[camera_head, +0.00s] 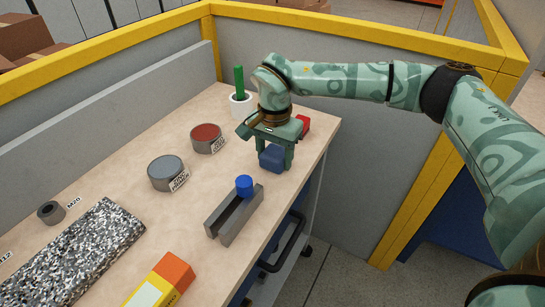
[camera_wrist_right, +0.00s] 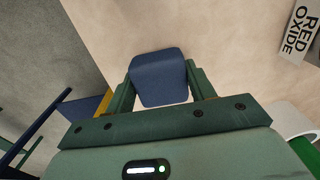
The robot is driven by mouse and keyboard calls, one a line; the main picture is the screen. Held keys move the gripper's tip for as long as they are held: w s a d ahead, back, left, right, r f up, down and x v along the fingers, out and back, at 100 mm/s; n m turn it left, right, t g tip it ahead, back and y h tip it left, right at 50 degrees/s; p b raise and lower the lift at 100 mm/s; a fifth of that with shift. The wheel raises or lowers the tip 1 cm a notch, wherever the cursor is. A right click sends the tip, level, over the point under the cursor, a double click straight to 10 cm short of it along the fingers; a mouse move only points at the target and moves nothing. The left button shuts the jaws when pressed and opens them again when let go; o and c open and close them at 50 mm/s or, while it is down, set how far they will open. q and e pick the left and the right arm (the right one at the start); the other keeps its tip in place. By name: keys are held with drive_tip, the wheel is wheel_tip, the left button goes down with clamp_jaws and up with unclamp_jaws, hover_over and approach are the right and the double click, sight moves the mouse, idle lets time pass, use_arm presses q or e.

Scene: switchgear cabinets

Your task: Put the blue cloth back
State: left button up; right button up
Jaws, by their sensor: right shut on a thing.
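The blue cloth (camera_head: 271,157) shows as a folded, block-shaped dark blue bundle near the table's right edge. My right gripper (camera_head: 274,158) points down and is shut on it. In the right wrist view the cloth (camera_wrist_right: 158,78) sits between the two green fingers of the right gripper (camera_wrist_right: 160,85). Whether the cloth touches the tabletop or hangs just above it I cannot tell. My left gripper is not in view.
The wooden tabletop (camera_head: 150,220) carries a grey tin (camera_head: 166,172), a red-topped tin (camera_head: 206,137), a white pot (camera_head: 240,105), a grey channel (camera_head: 235,217) with a blue cylinder (camera_head: 244,186), a speckled mat (camera_head: 75,255) and an orange-yellow box (camera_head: 163,283). A red thing (camera_head: 303,125) is behind my gripper.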

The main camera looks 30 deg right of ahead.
sight(275, 153)
drive_tip(key=shift+c, duration=0.4)
drive_tip(key=o, duration=1)
drive_tip(key=shift+c, duration=0.2)
use_arm(q)
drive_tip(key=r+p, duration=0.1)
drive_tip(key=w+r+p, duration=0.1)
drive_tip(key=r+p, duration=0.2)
drive_tip(key=p, duration=0.1)
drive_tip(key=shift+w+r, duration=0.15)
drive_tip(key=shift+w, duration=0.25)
use_arm(e)
wheel_tip(275, 153, up, 12)
